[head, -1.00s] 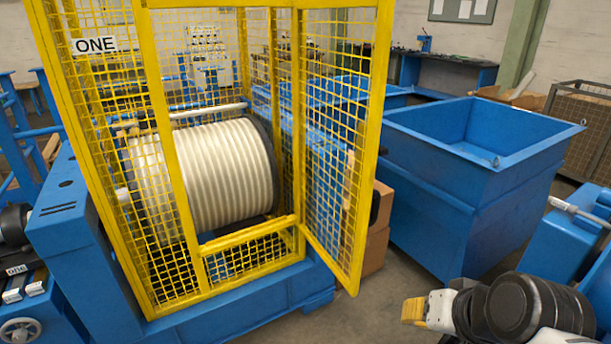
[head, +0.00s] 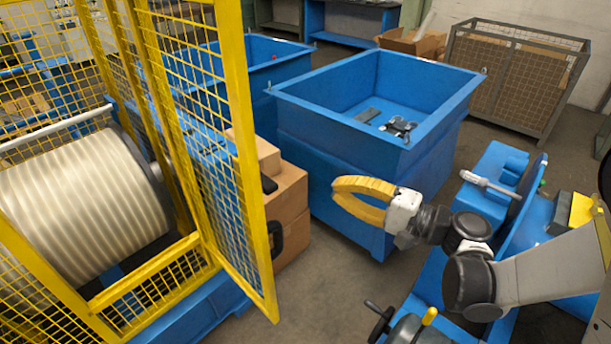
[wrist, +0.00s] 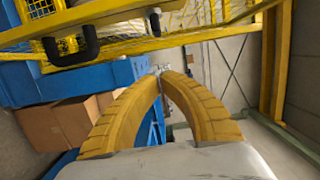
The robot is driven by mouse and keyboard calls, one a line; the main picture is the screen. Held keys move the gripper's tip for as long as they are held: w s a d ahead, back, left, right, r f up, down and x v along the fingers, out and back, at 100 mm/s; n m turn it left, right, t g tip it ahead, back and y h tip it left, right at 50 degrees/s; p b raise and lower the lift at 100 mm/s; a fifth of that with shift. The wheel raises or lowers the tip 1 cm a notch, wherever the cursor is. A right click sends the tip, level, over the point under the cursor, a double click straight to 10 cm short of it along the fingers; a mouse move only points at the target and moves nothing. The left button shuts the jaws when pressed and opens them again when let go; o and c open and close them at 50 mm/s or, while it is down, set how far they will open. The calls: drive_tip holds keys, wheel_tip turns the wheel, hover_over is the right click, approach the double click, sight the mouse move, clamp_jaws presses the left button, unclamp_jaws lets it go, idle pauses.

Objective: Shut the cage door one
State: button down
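The yellow mesh cage door (head: 253,190) stands open in the head view, swung out from the cage front to the right. A black handle (head: 277,238) shows at its outer edge. The yellow cage (head: 125,65) stands around a large pale drum (head: 80,200). My gripper (head: 338,190) is to the right of the door, apart from it, in front of a blue bin. In the wrist view its two curved yellow fingers (wrist: 161,74) meet at the tips with nothing visible between them. Yellow framing with a black handle (wrist: 75,45) lies beyond them at the upper left.
Cardboard boxes (head: 290,205) stand behind the door. A large blue bin (head: 345,150) with metal parts inside stands behind my gripper. Blue machinery (head: 430,285) with levers is at the lower right. Some floor is clear between the door and the bin.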

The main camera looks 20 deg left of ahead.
drive_tip(key=a+b, duration=0.2)
drive_tip(key=a, duration=0.9)
drive_tip(key=shift+s+a+b, duration=0.15)
drive_tip(key=shift+s+b, duration=0.1)
drive_tip(key=shift+b, duration=0.05)
